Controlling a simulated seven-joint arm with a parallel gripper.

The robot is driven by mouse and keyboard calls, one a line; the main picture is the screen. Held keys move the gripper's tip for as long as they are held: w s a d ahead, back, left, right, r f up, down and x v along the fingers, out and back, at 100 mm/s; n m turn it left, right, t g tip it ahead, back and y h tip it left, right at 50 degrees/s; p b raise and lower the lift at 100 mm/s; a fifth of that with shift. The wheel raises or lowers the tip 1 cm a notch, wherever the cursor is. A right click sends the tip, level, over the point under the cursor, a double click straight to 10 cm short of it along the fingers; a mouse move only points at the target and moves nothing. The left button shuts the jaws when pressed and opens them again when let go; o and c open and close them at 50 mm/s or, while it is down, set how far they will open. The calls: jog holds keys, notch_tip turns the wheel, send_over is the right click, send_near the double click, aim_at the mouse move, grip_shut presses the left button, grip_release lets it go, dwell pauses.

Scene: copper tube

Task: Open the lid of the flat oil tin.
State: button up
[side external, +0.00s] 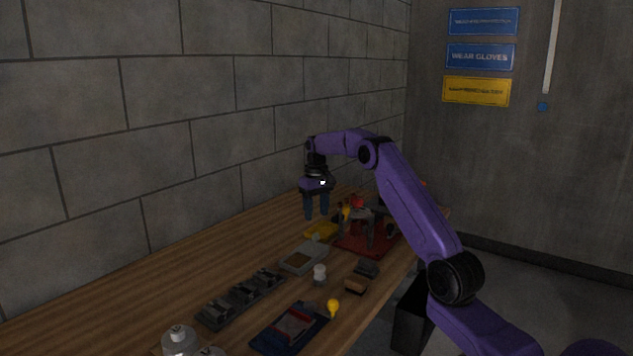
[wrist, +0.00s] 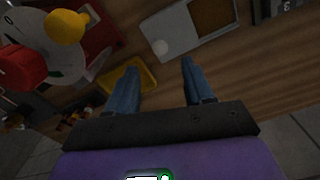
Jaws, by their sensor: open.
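The flat oil tin appears to be the flat grey box (side external: 316,254) on the bench, with a brown area showing in its top. It also shows in the wrist view (wrist: 172,28) at the top, with a pale round spot near one corner. I cannot tell for sure how its lid stands; a small pale piece seems to rise at its far edge in the side view. My gripper (side external: 316,214) is above the bench, beyond the tin, with its blue fingers pointing down. In the wrist view the gripper (wrist: 161,67) is open, with nothing between its fingers.
A yellow tray (side external: 322,231) lies just beyond the tin. A red mat (side external: 350,248) with a grey device stands to the right. The block wall runs along the left.

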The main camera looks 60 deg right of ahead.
notch_tip(320, 180, up, 10)
dwell(0.5)
jog(key=shift+a+r, duration=0.1)
dwell(0.4)
jog(key=s+a+r+n, duration=0.1)
jog(key=s+a+n, duration=0.15)
jog(key=a, duration=1.05)
jog(key=s+a+n, duration=0.2)
jog(key=a+n, duration=0.2)
jog(key=a, duration=1)
jog(key=s+a+f+n, duration=0.25)
jog(key=s+a, duration=0.35)
jog(key=s, duration=0.3)
jog(key=s+a+f+n, duration=0.1)
jog(key=s+a+n, duration=0.3)
jog(key=s, duration=0.6)
jog(key=s+d+f+n, duration=0.1)
jog(key=s+f, duration=0.2)
jog(key=s, duration=0.5)
jog(key=s+d+f+n, duration=0.1)
jog(key=s+f+n, duration=0.1)
jog(key=s, duration=0.7)
jog(key=shift+f, duration=0.45)
